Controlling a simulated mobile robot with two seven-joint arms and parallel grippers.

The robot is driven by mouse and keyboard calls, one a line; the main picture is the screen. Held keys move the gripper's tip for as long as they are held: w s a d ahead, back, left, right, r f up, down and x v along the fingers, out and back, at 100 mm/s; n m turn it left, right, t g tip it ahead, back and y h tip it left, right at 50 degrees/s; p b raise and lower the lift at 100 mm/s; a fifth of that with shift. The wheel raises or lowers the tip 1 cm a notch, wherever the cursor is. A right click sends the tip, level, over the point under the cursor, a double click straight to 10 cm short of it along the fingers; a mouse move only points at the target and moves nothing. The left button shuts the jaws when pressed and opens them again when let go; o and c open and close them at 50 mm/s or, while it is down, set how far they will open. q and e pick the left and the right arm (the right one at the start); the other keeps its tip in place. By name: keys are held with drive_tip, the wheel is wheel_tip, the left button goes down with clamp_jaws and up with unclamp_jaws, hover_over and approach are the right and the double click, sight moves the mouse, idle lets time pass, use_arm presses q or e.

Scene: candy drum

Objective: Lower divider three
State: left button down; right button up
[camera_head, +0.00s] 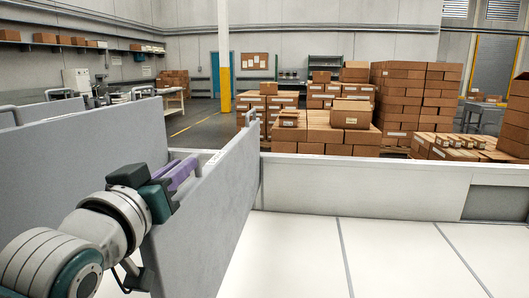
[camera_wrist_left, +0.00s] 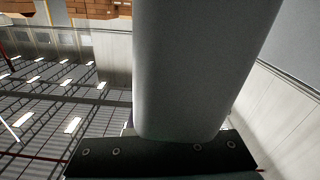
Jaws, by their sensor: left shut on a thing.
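A grey divider panel (camera_head: 212,205) stands upright in the middle of the head view, running from the near left to the white wall at the back. My left gripper (camera_head: 183,172), with purple fingers, is shut on this divider near its top edge, at the near end; the exact contact is partly hidden. In the left wrist view a broad grey surface (camera_wrist_left: 200,65), which looks like the divider, fills the middle, right against the dark gripper body. A second grey divider (camera_head: 85,145) stands upright to the left. No numbers on the dividers can be read. My right gripper is not seen.
A low white wall (camera_head: 360,192) runs behind the dividers. White floor panels (camera_head: 300,255) with dark seams lie bare to the right. Another grey panel (camera_head: 40,113) shows at far left. Stacked cardboard boxes (camera_head: 400,95) stand beyond the wall.

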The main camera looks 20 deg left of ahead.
sight(148, 260)
use_arm(q)
wheel_tip(148, 260, down, 8)
drive_tip(key=b, duration=0.4)
drive_tip(key=shift+f, duration=0.15)
drive_tip(key=c, duration=0.8)
unclamp_jaws()
drive_tip(key=shift+c, duration=0.2)
drive_tip(key=shift+s, duration=0.1)
drive_tip(key=v, duration=0.9)
drive_tip(key=shift+s, duration=0.4)
